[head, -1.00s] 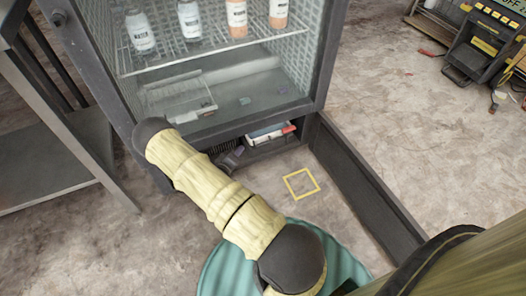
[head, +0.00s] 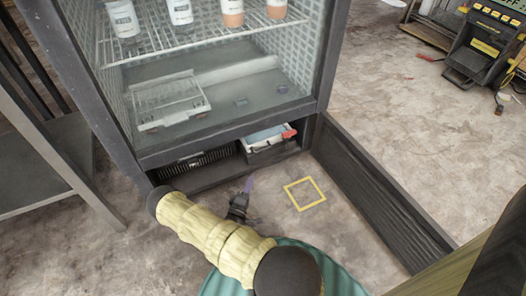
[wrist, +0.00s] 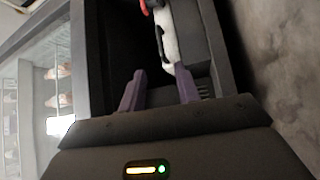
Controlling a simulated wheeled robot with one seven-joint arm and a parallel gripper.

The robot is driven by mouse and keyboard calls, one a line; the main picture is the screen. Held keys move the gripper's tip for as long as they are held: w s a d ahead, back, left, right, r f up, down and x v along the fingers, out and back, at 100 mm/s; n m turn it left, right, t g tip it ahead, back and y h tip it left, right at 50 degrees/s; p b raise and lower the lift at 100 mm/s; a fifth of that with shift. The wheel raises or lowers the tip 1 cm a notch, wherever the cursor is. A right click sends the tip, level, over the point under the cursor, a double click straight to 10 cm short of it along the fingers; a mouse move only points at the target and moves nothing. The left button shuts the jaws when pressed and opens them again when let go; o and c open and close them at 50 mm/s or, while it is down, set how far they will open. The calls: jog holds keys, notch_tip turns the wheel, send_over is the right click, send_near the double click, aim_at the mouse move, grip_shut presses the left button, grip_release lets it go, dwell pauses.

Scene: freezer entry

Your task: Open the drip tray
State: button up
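The drip tray (head: 272,153) has a dark front and a pale blue-white inside, with a red piece at its right end. It sits at the right of the low bay under the glass-fronted cabinet. How far it is pulled out I cannot tell. My gripper (head: 243,190) is low in front of the bay, to the left of and nearer than the tray, apart from it. In the wrist view, the two purple fingers (wrist: 159,82) are spread with a gap between them. A white piece with a red end (wrist: 168,32) shows beyond the fingertips.
A dark panel (head: 375,190) stands out from the cabinet's right side across the floor. A yellow square outline (head: 305,193) is marked on the clear floor before the bay. A dark vent grille (head: 195,165) fills the bay's left. A metal table (head: 45,165) stands at left.

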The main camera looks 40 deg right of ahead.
aim_at(264, 150)
jog(key=b+x, duration=0.8)
jog(key=x, duration=0.8)
jog(key=shift+w+d+f, duration=0.1)
jog(key=shift+w+d, duration=0.05)
jog(key=shift+d, duration=0.2)
jog(key=shift+w+d+r, duration=0.15)
jog(key=shift+d+r, duration=0.05)
jog(key=shift+d, duration=0.05)
grip_shut()
